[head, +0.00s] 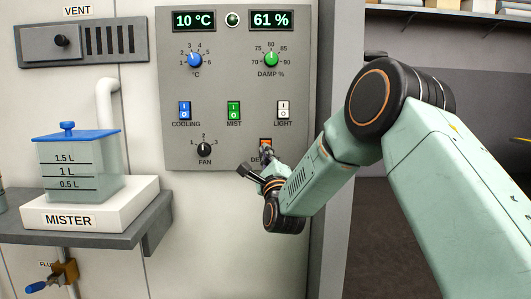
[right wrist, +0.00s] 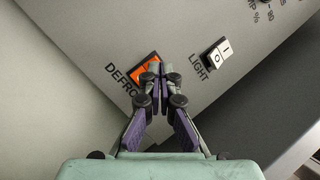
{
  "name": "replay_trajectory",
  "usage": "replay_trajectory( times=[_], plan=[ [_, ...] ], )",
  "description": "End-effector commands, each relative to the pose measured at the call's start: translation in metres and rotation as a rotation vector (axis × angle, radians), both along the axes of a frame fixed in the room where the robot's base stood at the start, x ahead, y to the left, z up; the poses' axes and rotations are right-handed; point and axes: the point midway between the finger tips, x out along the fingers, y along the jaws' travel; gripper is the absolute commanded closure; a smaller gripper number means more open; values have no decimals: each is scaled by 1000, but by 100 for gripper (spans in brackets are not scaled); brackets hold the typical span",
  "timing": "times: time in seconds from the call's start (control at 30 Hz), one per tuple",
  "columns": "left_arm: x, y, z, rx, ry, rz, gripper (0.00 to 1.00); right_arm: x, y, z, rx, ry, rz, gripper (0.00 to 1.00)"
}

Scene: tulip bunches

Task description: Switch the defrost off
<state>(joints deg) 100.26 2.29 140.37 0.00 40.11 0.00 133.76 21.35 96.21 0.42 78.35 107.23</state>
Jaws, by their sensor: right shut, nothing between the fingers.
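The defrost switch (head: 266,142) is a small orange rocker low on the grey control panel (head: 180,90), under the light switch. My right gripper (head: 266,151) is shut and empty, its fingertips right at the lower part of the switch and covering part of the DEFROST label. In the right wrist view the orange switch (right wrist: 142,71) shows just left of my closed fingertips (right wrist: 160,68). I cannot tell whether the fingertips touch it, nor which side of the rocker is pressed in. My left gripper is not in view.
The white light switch (head: 283,110) is just above and right, with green mist (head: 234,111) and blue cooling (head: 185,111) switches further left. The fan knob (head: 204,149) is to the left. A mister tank (head: 80,168) stands on a shelf at left.

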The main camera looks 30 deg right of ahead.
Motion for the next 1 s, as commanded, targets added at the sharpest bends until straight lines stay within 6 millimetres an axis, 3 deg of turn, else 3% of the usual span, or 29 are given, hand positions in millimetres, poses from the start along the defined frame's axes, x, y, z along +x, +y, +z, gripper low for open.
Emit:
replay_trajectory(
  times=[0.4, 1.0],
  plan=[
    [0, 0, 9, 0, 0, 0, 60, -26, 16, 13, 0, 1, 1, 100],
    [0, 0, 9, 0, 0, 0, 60, -27, 17, 13, -8, 4, -3, 100]
  ],
)
